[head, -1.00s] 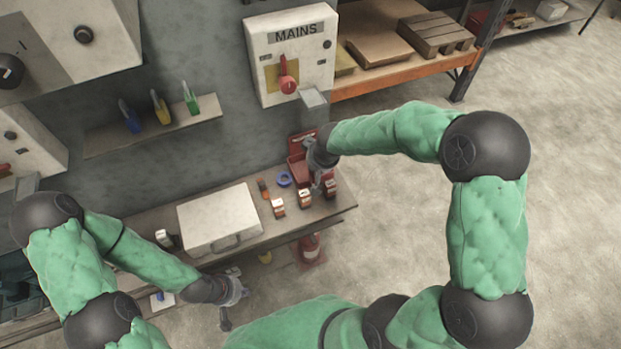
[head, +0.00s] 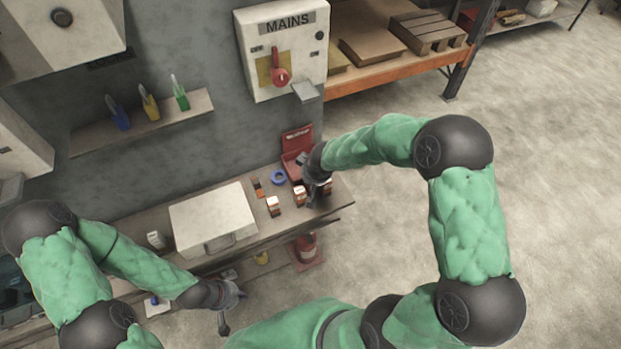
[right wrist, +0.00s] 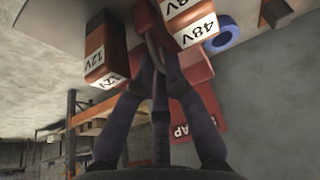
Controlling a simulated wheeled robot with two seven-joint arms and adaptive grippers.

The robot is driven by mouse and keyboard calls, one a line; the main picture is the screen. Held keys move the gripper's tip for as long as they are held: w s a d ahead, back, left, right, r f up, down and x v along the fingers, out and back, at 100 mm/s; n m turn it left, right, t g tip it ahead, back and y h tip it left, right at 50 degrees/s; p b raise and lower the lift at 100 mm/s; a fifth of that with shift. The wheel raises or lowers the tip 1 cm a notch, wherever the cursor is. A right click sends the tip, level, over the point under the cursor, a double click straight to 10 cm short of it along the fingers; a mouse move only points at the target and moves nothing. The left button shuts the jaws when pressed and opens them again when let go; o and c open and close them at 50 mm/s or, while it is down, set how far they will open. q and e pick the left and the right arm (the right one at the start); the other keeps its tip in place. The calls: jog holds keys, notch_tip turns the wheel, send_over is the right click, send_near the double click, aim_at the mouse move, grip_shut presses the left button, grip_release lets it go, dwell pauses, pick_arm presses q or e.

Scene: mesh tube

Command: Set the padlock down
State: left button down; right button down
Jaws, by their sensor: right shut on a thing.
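My right gripper (head: 314,195) is low over the right end of the bench, among the battery boxes. In the right wrist view its fingers (right wrist: 158,62) come together on a narrow, dull reddish thing with a curved outline, which I take for the padlock (right wrist: 151,22). The fingers hide much of it, and I cannot tell whether it touches the bench. In the head view the gripper hides it. My left gripper (head: 232,308) is empty in front of the bench, its fingers spread.
Battery boxes stand close around the right gripper: one marked 12V (right wrist: 100,55) and one marked 48V (right wrist: 190,22). A blue ring (head: 279,177) and an open red box (head: 297,143) lie behind. A white case (head: 212,218) fills mid-bench. The MAINS box (head: 282,50) hangs above.

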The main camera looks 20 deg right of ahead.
jog(key=shift+f, duration=0.15)
jog(key=c, duration=1.6)
grip_release()
